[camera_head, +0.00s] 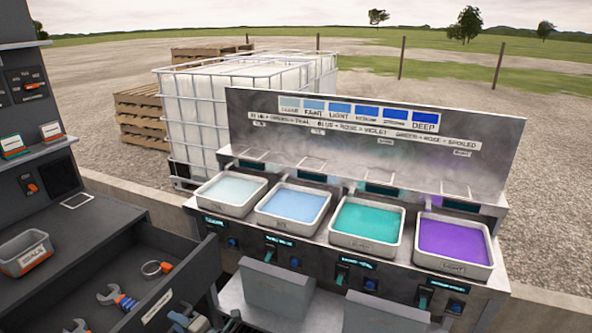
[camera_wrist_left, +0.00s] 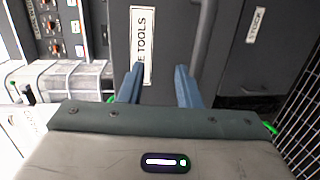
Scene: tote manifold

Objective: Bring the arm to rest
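My left gripper (camera_head: 190,322) shows at the bottom edge of the head view, just in front of the open tool drawer (camera_head: 165,290). In the left wrist view its two blue fingers (camera_wrist_left: 158,88) stand apart with nothing between them. Beyond them is a dark drawer front with a white label (camera_wrist_left: 143,40) reading "TOOLS", partly cut off. A grey bar handle (camera_wrist_left: 204,35) runs just beyond the right finger. Most of the left arm is outside the head view. My right gripper is not in view.
The drawer holds wrenches (camera_head: 118,298) and a ring clamp (camera_head: 155,268). A small grey bin (camera_head: 25,252) stands at left. Four trays, including a teal-filled one (camera_head: 368,224) and a purple-filled one (camera_head: 455,243), line the manifold bench. Grey blocks (camera_head: 278,290) stand in front of it.

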